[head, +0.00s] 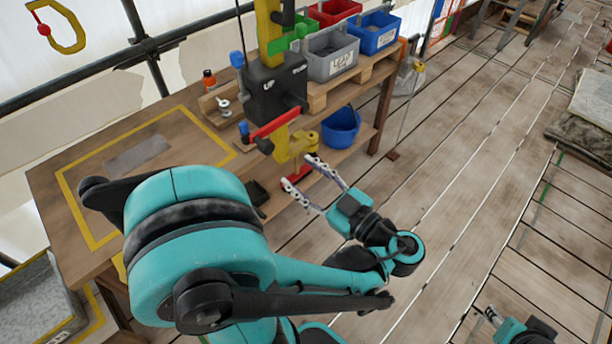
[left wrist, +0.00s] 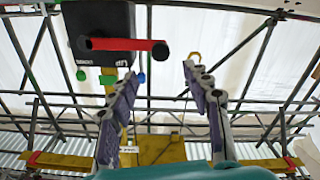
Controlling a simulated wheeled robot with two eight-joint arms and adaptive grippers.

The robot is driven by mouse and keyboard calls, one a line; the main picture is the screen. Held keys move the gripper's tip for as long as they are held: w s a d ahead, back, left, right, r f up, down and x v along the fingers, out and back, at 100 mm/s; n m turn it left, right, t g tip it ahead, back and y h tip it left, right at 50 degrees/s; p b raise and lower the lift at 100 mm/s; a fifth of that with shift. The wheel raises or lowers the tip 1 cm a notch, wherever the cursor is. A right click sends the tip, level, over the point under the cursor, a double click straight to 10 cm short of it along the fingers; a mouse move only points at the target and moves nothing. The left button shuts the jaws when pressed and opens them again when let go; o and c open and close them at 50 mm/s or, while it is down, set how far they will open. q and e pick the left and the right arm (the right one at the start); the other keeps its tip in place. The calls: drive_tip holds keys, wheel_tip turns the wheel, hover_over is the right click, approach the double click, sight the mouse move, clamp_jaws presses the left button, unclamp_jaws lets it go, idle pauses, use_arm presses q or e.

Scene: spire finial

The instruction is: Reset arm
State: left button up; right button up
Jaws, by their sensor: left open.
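My left arm reaches in from the left in the head view. Its gripper (head: 296,171) is open, with its two fingers apart and nothing between them. It is just right of and below the yellow hook (head: 293,146) that hangs under a black hoist box (head: 276,90) marked "UP". A red handle (head: 274,125) sticks out from the hoist. In the left wrist view the open fingers (left wrist: 158,74) point up, with the black box (left wrist: 100,22) and red bar (left wrist: 124,45) ahead at the upper left. My right gripper (head: 492,316) shows only partly at the lower right; its jaws are too small to judge.
A wooden bench (head: 60,195) with a yellow taped outline stands at the left. Grey (head: 330,52), blue (head: 375,33) and red (head: 333,10) bins sit behind the hoist. A blue bucket (head: 341,128) is on the lower shelf.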

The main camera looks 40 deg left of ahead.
use_arm(q)
drive_tip(key=shift+d, duration=0.35)
idle(0.3)
wheel_tip(320, 180, down, 11)
drive_tip(key=w+m+t+h, duration=0.2)
drive_tip(key=m+h, duration=0.7)
drive_tip(key=m, duration=0.3)
drive_tip(key=w+d+m+t+h, duration=0.2)
drive_tip(key=d+m+t+h, duration=0.2)
drive_tip(key=d+m+h, duration=0.4)
drive_tip(key=d+r+h, duration=0.1)
drive_tip(key=d, duration=0.2)
drive_tip(key=shift+d, duration=0.2)
